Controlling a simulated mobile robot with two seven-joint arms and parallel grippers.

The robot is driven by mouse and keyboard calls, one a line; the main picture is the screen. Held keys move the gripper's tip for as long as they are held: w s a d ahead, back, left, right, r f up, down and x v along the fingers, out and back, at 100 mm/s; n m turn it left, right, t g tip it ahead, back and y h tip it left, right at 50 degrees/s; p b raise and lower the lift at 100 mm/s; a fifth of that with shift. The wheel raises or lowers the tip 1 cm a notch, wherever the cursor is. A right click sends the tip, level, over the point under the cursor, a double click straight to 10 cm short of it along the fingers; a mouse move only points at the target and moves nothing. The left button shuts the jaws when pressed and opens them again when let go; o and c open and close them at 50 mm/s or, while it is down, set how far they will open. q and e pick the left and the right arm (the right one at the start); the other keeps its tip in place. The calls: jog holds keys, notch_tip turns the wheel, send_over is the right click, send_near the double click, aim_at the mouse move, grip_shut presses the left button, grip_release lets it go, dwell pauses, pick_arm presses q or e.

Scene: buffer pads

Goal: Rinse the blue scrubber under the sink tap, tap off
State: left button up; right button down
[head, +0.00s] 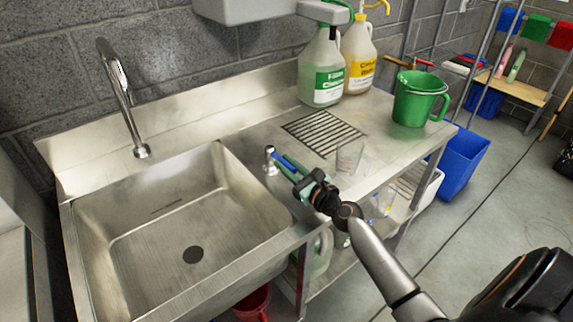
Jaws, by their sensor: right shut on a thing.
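My right gripper (300,182) reaches in from the lower right, over the counter just right of the sink. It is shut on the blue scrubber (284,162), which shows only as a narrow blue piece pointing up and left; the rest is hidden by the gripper. The blue end is close to a small metal knob (269,158) on the counter by the sink's right edge; I cannot tell if they touch. The tap (122,92) arches over the back left of the steel sink (150,232). No water shows from it, and the basin looks empty. My left gripper is not in view.
A clear glass (349,157) stands by a drain grate (322,133), right of my gripper. Two pump jugs, green-labelled (322,68) and yellow-labelled (358,45), and a green pitcher (418,97) stand farther back. A blue bin (462,160) is on the floor.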

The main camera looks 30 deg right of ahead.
dwell(0.5)
jog(key=shift+f+b, duration=0.15)
jog(key=shift+b, duration=0.15)
jog(key=n+y+b, duration=0.1)
jog(key=b, duration=0.1)
jog(key=d+y+b, duration=0.1)
jog(key=b, duration=0.1)
jog(key=shift+w+d+f+n, duration=0.1)
jog(key=shift+f+n, duration=0.15)
jog(key=shift+n, duration=0.15)
jog(key=n+y+b, duration=0.1)
jog(key=d+g+y+b, duration=0.1)
jog(key=y+b, duration=0.1)
jog(key=shift+w+n, duration=0.2)
jog(key=shift+n, duration=0.2)
jog(key=shift+d+r+g+y+b, duration=0.15)
jog(key=shift+g+y+b, duration=0.2)
jog(key=shift+b, duration=0.2)
jog(key=shift+r+n+y, duration=0.15)
jog(key=shift+n+y, duration=0.3)
jog(key=shift+n, duration=0.05)
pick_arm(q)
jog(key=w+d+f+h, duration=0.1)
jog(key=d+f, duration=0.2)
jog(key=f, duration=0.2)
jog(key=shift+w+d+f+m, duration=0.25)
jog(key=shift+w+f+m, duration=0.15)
pick_arm(e)
jog(key=shift+g, duration=0.25)
